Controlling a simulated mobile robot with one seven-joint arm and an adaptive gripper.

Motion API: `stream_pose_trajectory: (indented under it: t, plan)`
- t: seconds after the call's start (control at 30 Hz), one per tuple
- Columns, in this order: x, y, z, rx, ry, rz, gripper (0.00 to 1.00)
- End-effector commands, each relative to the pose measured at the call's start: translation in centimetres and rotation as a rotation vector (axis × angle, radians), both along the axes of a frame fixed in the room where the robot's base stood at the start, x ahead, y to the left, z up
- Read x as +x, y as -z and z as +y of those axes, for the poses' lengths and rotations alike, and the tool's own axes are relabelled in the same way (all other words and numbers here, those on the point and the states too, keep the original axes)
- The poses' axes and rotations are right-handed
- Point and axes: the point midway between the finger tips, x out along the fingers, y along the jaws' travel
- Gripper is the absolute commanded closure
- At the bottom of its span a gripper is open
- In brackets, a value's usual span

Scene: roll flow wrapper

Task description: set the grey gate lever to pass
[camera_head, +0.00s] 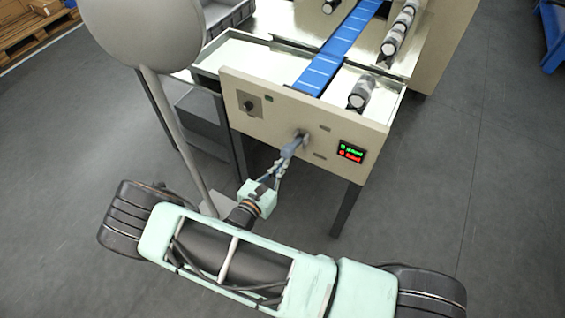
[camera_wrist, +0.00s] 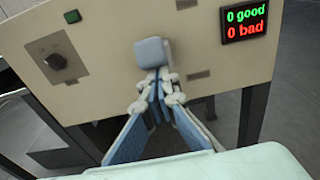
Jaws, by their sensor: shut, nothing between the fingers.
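The grey gate lever (camera_head: 293,147) sits on the beige front panel (camera_head: 240,93) and sticks out towards me. In the wrist view its blue-grey block-shaped end (camera_wrist: 152,53) faces the camera. My gripper (camera_head: 284,161) is shut and empty. In the wrist view its fingertips (camera_wrist: 158,76) are at the lower edge of the lever's end; I cannot tell whether they touch it. The lever's pivot is mostly hidden behind its end.
A dark knob (camera_wrist: 56,62) and a green button (camera_wrist: 72,16) are on the panel's left. A display (camera_wrist: 245,20) on the right reads 0 good, 0 bad. A blue belt (camera_head: 335,50) runs behind, with wrapped rolls (camera_head: 361,94) on its right. A grey pole with a round top stands left.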

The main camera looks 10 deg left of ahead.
Motion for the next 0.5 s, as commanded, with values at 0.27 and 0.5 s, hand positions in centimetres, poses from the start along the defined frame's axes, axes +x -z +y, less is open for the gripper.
stream_pose_trajectory:
  t: [0.27, 0.5]
  plan:
    - [0.27, -0.71, -0.04, -0.002, 0.001, -0.014, 1.00]
    - [0.36, -0.90, -0.05, -0.003, 0.001, -0.018, 1.00]
